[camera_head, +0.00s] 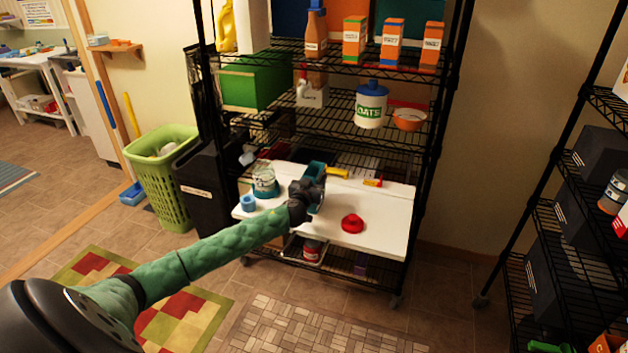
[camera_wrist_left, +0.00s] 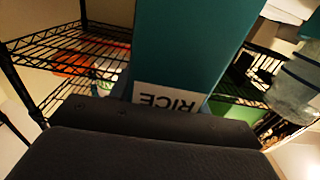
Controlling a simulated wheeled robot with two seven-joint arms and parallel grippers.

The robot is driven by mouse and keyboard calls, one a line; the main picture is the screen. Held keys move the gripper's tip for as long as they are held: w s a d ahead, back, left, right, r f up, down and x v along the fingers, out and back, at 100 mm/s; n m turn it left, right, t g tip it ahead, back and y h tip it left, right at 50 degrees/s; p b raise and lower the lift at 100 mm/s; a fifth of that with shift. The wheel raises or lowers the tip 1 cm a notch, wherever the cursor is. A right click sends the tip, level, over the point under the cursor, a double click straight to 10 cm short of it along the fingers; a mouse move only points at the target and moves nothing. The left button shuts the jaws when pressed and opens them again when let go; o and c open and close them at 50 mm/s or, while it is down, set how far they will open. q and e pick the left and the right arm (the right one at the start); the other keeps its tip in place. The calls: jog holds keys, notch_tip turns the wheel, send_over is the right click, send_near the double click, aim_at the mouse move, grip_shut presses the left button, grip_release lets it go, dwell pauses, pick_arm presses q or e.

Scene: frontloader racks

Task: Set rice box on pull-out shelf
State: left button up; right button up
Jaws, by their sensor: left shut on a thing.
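The teal rice box (camera_wrist_left: 190,45) fills the upper middle of the left wrist view, with its white RICE label (camera_wrist_left: 168,99) close to the jaws. In the head view the box (camera_head: 316,170) is small and partly covered by my left gripper (camera_head: 309,186). That gripper is shut on the box. Both appear over the back middle of the white pull-out shelf (camera_head: 385,222), low in the black wire rack. I cannot tell whether the box touches the shelf. My right gripper is not in view.
On the pull-out shelf are a glass jar (camera_head: 264,183), a small blue item (camera_head: 248,203), a red item (camera_head: 352,223) and a red-yellow item (camera_head: 373,182). A wire shelf above holds an oats canister (camera_head: 371,105) and a green bin (camera_head: 250,83).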

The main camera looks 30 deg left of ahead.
pick_arm(q)
jog(key=o, duration=1.3)
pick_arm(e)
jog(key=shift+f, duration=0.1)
pick_arm(q)
jog(key=shift+r, duration=0.15)
jog(key=b+v, duration=0.2)
jog(key=v, duration=1)
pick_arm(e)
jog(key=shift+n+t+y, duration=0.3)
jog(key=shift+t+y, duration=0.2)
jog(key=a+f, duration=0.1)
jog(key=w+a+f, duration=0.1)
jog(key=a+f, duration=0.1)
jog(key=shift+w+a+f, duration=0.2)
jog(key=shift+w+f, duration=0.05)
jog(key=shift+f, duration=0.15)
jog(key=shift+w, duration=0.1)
